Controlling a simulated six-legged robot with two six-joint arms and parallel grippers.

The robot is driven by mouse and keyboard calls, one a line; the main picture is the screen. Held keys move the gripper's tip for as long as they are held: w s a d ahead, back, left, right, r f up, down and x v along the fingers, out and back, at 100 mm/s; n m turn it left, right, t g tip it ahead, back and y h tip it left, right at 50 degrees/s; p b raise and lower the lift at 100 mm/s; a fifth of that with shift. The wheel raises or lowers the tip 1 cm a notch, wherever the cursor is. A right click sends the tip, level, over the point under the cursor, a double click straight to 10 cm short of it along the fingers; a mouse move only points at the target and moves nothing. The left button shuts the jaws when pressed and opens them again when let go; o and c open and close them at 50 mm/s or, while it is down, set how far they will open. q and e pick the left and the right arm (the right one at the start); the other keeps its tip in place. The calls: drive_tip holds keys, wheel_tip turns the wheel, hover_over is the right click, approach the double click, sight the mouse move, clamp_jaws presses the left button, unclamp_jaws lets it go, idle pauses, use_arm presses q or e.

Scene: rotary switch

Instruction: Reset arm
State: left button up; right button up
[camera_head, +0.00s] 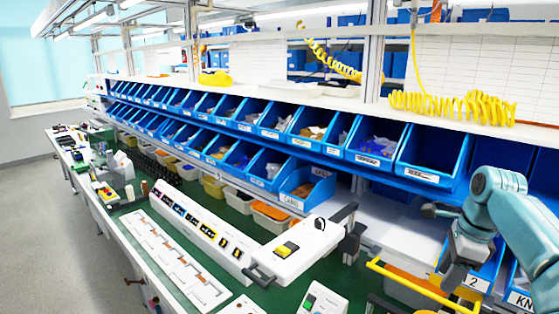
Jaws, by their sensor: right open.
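A long white control box (200,228) lies on the green bench top. It carries a row of coloured switches, a yellow switch block (287,249) and a small dark round part (320,225) near its right end, which may be a rotary switch; its setting is too small to tell. My right gripper (440,243), on a teal arm from the right edge, is open and empty. It appears to the right of the box, in front of the blue bins and clear of the box. My left gripper is out of view.
Rows of blue bins (432,160) line the shelf behind. A yellow bar (415,282) runs below my right gripper. A small white box with a green button (318,302) sits at the front. Yellow coiled hoses (455,106) lie on the upper shelf. Floor at left is clear.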

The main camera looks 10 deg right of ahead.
drive_tip(key=a+f+n+y, duration=0.1)
drive_tip(key=a+f+n, duration=0.6)
drive_tip(key=f, duration=0.7)
drive_tip(key=a+f+n+y, duration=0.1)
drive_tip(key=a+f+n, duration=0.3)
drive_tip(key=a+f, duration=0.8)
drive_tip(key=s+a+f+n, duration=0.2)
drive_tip(key=s+f, duration=0.1)
drive_tip(key=f, duration=0.1)
drive_tip(key=s+a+f+n, duration=0.2)
drive_tip(key=s+f, duration=0.2)
drive_tip(key=s+a+f+n, duration=0.1)
drive_tip(key=s+f+n, duration=0.1)
drive_tip(key=s+f, duration=0.2)
drive_tip(key=shift+s+a+f+y, duration=0.2)
drive_tip(key=shift+a+f+y, duration=0.1)
drive_tip(key=shift+a+f, duration=0.1)
drive_tip(key=s+a+f+n, duration=0.1)
drive_tip(key=s+a+n, duration=0.1)
drive_tip(key=s, duration=0.4)
drive_tip(key=s+a+f+n, duration=0.2)
drive_tip(key=s+n, duration=0.1)
drive_tip(key=s, duration=0.2)
wheel_tip(320, 180, down, 6)
drive_tip(key=s+b, duration=0.1)
drive_tip(key=b, duration=0.5)
drive_tip(key=shift+g+b, duration=0.3)
drive_tip(key=shift+g, duration=0.1)
